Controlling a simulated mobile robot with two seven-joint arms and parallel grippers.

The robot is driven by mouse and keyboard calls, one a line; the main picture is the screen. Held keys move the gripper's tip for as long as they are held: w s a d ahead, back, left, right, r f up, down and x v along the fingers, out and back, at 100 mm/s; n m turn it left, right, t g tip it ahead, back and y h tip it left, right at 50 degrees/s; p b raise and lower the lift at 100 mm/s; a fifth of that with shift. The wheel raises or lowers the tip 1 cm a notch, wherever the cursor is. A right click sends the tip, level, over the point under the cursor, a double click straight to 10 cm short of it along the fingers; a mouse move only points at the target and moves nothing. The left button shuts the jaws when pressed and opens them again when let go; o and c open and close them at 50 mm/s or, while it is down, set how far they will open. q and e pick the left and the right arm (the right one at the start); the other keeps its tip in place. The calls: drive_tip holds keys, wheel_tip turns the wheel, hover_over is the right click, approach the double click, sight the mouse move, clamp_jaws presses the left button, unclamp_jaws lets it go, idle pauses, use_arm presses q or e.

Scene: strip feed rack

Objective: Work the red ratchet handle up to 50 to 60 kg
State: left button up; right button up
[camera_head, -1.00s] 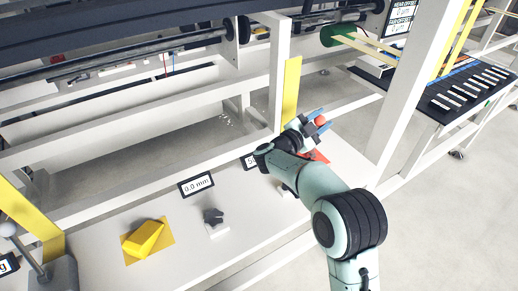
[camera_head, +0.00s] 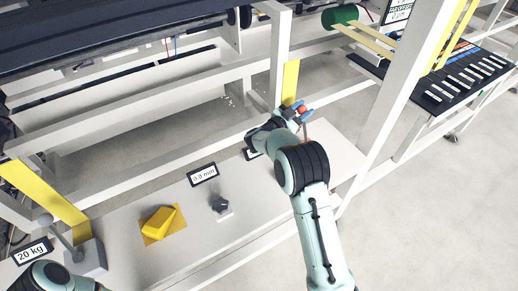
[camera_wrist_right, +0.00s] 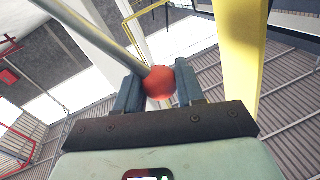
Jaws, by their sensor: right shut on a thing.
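The ratchet handle has a red ball knob (camera_head: 302,109) on a thin grey rod (camera_wrist_right: 116,38). My right gripper (camera_head: 298,111) is at the top of the handle, beyond the table's middle in the head view. In the right wrist view its two blue fingers (camera_wrist_right: 159,90) stand on both sides of the red knob (camera_wrist_right: 159,82), shut on it. My right arm hides most of the handle's base and nearly all of the small readout (camera_head: 250,154) beside it, so its value cannot be read. My left gripper is not in view; only part of my left arm shows at the bottom left.
A grey-knobbed lever (camera_head: 72,240) stands at the left near a "20 kg" sign (camera_head: 34,250). A "0.0 mm" sign (camera_head: 203,175), a dark knob (camera_head: 221,206) and a yellow block (camera_head: 160,222) are on the white shelf. A white post (camera_head: 395,110) rises right of my right arm.

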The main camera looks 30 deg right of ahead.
drive_tip(key=o, duration=0.7)
drive_tip(key=a, duration=0.6)
drive_tip(key=shift+s, duration=0.25)
drive_tip(key=shift+o, duration=0.4)
drive_tip(key=shift+o, duration=0.9)
drive_tip(key=b+v, duration=0.1)
drive_tip(key=v, duration=0.5)
